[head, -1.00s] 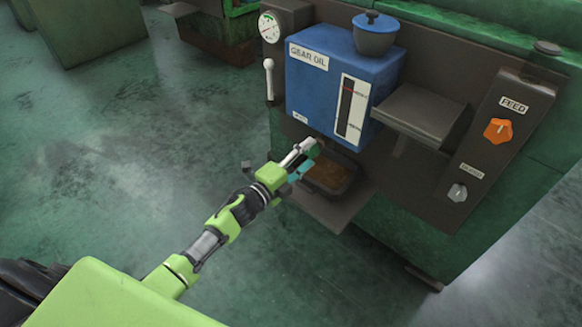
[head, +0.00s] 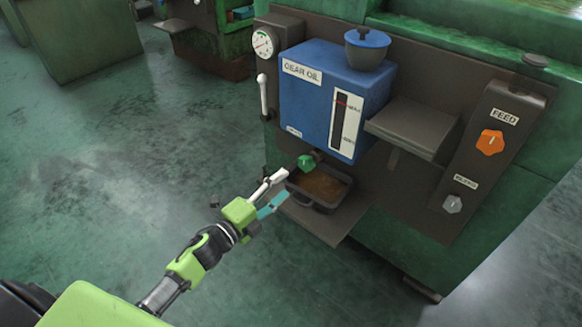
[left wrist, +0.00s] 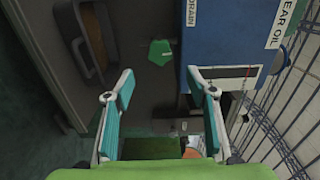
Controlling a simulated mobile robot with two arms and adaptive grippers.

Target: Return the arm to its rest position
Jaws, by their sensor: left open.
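My left gripper (head: 277,190) is open and empty, low in front of the machine and just left of the drip tray. In the left wrist view its two teal-padded fingers (left wrist: 160,95) are spread apart with nothing between them. A green valve knob (head: 308,162) sits under the blue gear oil tank (head: 315,100); the knob also shows in the left wrist view (left wrist: 160,52), ahead of the fingers and apart from them. My right gripper is in neither current view.
A dark tray (head: 335,208) with brownish liquid stands on a shelf (head: 310,223) below the tank. A grey ledge (head: 412,128) juts out right of the tank. A lever (head: 263,95) and gauge (head: 263,44) are on its left. The floor (head: 110,170) at left is open.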

